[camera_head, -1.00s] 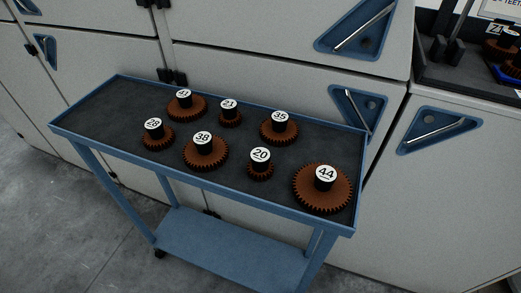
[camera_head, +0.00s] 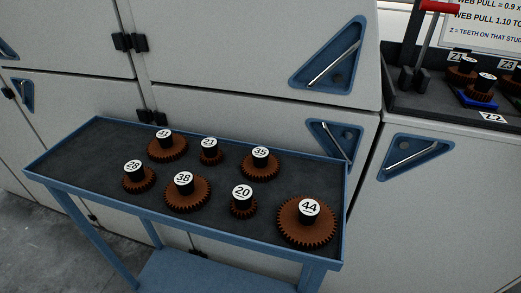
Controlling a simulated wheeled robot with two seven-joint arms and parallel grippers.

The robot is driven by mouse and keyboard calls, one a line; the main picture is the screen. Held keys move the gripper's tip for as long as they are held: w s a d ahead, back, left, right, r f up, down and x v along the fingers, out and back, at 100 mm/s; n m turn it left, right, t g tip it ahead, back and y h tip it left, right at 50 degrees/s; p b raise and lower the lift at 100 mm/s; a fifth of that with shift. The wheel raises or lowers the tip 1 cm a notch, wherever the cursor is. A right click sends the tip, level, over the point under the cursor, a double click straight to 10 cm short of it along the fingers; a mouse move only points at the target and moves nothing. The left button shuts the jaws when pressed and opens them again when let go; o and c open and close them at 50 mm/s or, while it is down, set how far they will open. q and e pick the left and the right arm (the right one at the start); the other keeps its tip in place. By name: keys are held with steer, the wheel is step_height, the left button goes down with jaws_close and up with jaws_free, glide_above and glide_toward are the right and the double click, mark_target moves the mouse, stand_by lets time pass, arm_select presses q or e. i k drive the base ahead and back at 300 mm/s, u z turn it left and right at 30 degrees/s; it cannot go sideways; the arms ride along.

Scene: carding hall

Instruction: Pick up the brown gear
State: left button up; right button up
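Several brown gears with black hubs and white number discs stand on a blue cart (camera_head: 60,181) with a dark top. In the back row are gear 41 or similar (camera_head: 167,151), its number hard to read, gear 21 (camera_head: 210,157) and gear 35 (camera_head: 260,169). In the front row are gear 28 (camera_head: 139,182), gear 38 (camera_head: 187,198), the small gear 20 (camera_head: 243,208) and the largest, gear 44 (camera_head: 306,229), at the right end. All sit apart, hubs upright. Neither of my grippers is in view.
Pale machine cabinets (camera_head: 240,60) with blue triangular handle recesses stand right behind the cart. At the upper right, a dark shelf (camera_head: 440,108) holds more brown gears (camera_head: 463,75), a blue piece (camera_head: 478,102), a red-handled lever (camera_head: 438,7) and a printed sign (camera_head: 490,22). The cart's left end is bare.

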mark_target(259, 165)
steer(key=k, duration=1.15)
steer(key=z, duration=1.25)
steer(key=i, duration=1.4)
steer(key=z, duration=0.25)
